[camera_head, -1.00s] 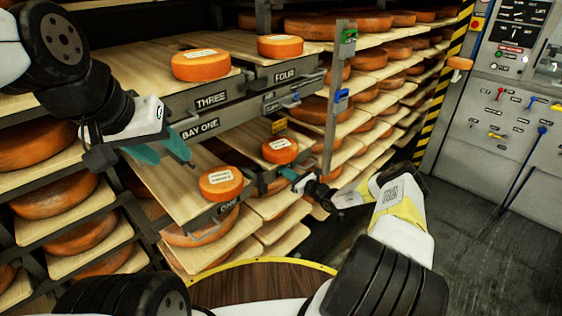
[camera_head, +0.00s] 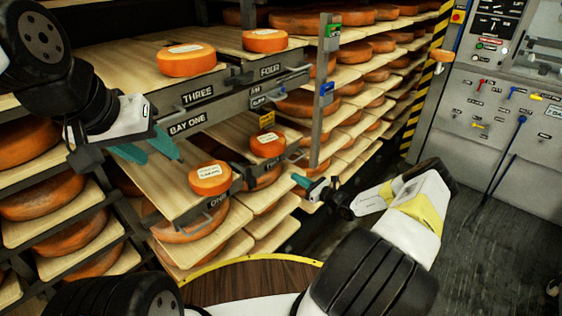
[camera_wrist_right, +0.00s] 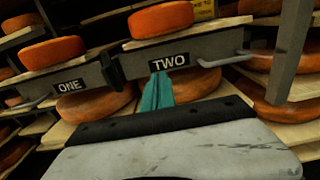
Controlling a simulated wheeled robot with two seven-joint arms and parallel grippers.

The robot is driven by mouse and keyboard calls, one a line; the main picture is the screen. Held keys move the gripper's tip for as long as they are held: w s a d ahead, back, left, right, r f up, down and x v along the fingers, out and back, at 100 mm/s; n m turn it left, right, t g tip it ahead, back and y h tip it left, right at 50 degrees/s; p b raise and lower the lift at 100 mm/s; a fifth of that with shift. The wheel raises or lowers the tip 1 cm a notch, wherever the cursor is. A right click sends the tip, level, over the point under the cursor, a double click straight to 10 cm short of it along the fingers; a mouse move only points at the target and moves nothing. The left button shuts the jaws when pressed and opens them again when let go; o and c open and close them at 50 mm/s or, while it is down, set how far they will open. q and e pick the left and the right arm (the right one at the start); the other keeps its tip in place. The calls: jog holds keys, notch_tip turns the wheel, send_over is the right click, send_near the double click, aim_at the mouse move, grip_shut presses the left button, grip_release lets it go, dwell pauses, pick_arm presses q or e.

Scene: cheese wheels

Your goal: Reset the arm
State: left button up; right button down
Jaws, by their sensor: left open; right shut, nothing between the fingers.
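My left gripper (camera_head: 163,158) is open and empty at the left, in front of the rack, with its teal fingers apart over the board labelled ONE. My right gripper (camera_head: 298,180) is shut and empty, in front of the lower boards, right of the board labelled TWO. Its closed teal fingers show in the right wrist view (camera_wrist_right: 157,90), in front of the TWO label (camera_wrist_right: 169,62), overlapping the board front in the picture; whether they touch it I cannot tell.
Labelled cheese wheels lie on board ONE (camera_head: 211,178), board TWO (camera_head: 267,144), board THREE (camera_head: 187,60) and board FOUR (camera_head: 265,40). A metal post (camera_head: 320,110) stands near my right gripper. A control panel (camera_head: 510,90) is at the right, with open floor (camera_head: 490,230) before it.

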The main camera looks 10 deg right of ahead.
jog(key=s+a+r+n+g, duration=0.4)
jog(key=r+n, duration=0.2)
jog(key=r, duration=0.3)
jog(key=s+a+r+n+g+h, duration=0.1)
jog(key=s+a+r+n+g, duration=0.4)
jog(key=r, duration=0.4)
jog(key=s+a+r+n+g, duration=0.3)
jog(key=s+r+n, duration=0.1)
jog(key=r+n, duration=0.4)
jog(key=s+d+r+n+t+h, duration=0.2)
jog(key=s+r+n+h, duration=0.2)
jog(key=s+r, duration=0.5)
jog(key=s+d+r+n+t+h, duration=0.2)
jog(key=s+r+n+h, duration=0.2)
jog(key=s+r, duration=0.5)
jog(key=s+n, duration=0.1)
jog(key=s, duration=0.6)
jog(key=shift+s+d+r+n, duration=0.15)
jog(key=shift+s+d+n, duration=0.15)
jog(key=shift+s+n, duration=0.1)
